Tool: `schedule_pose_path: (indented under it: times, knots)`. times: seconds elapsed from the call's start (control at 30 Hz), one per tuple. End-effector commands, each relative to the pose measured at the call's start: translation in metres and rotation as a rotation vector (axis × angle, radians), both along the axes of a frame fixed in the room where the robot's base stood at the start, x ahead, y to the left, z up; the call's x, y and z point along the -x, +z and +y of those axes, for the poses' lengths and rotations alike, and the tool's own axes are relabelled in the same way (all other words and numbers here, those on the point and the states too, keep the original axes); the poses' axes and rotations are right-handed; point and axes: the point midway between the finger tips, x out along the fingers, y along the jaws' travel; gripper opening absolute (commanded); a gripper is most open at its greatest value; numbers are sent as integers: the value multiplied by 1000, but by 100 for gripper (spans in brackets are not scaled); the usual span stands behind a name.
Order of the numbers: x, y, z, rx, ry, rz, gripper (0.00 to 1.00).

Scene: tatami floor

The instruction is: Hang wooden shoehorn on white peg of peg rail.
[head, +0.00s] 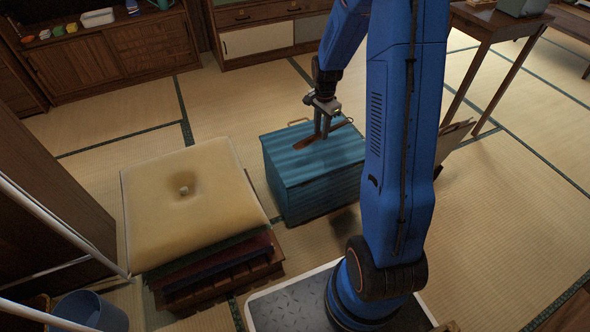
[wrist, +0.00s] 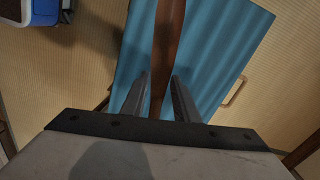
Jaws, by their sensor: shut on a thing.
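The wooden shoehorn (head: 308,143) is a long brown strip held over the lid of a teal chest (head: 295,172). My gripper (head: 322,134) is shut on it, with a part sticking out on each side of the fingers. In the wrist view the shoehorn (wrist: 168,35) runs between the two grey fingers of my gripper (wrist: 160,88) and out past the top edge. The ribbed teal lid (wrist: 215,45) lies behind it. I cannot tell whether the shoehorn touches the lid. No peg rail or white peg shows in either view.
A stack of cushions (head: 190,205) stands left of the chest, and a blue bucket (head: 90,312) at the lower left. Wooden cabinets (head: 110,58) line the back. A wooden table (head: 490,30) stands at the right. Tatami floor (head: 505,215) is open on the right.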

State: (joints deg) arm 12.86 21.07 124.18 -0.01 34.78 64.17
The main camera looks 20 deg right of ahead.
Motion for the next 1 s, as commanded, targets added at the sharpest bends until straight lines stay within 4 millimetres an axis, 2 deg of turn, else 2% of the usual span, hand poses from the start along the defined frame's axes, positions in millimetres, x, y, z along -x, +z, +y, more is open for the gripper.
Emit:
schedule_pose_path:
  times: [0.03, 0.1, 0.2, 0.57, 0.83, 1.0]
  knots:
    - [11, -1, -5, 0, -49, 0, 6]
    - [20, -3, -8, 0, -101, 0, 6]
    - [28, -5, -10, 0, -140, 1, 6]
    - [28, -8, -10, 0, -146, 1, 6]
    - [29, -49, -10, 0, -145, 3, 6]
    - [28, -63, -10, -1, -145, 1, 6]
